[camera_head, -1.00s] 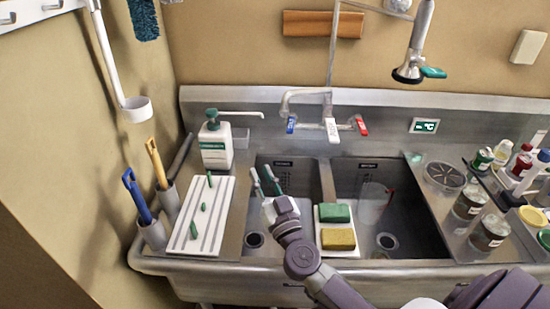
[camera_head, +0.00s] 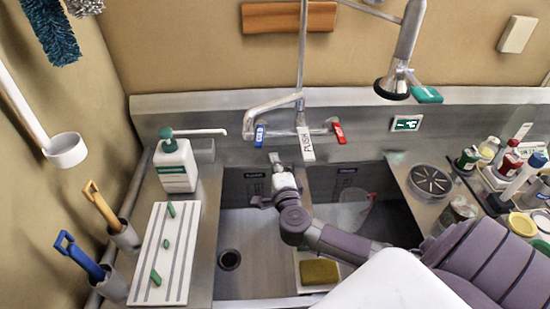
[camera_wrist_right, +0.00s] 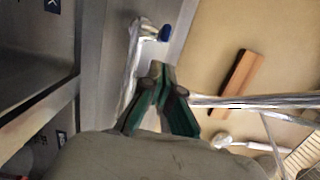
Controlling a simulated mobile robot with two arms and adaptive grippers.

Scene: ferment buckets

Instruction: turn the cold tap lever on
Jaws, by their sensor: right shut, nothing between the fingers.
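The cold tap lever (camera_head: 260,135) is blue, on the left side of the wall-mounted tap body (camera_head: 285,130). The red lever (camera_head: 339,133) is on the right side. A white push lever (camera_head: 305,143) hangs between them. My right gripper (camera_head: 274,160) is shut and empty, a little below and in front of the blue lever, apart from it in the head view. In the right wrist view its green-sided fingers (camera_wrist_right: 160,75) meet at the tips, with the blue lever (camera_wrist_right: 165,33) just beyond them. My left gripper is not in view.
A soap bottle (camera_head: 175,163) stands left of the sink, its spout pointing towards the tap. A spray head (camera_head: 393,85) hangs at the right. A double sink (camera_head: 245,240) lies below; jars and bottles crowd the right counter.

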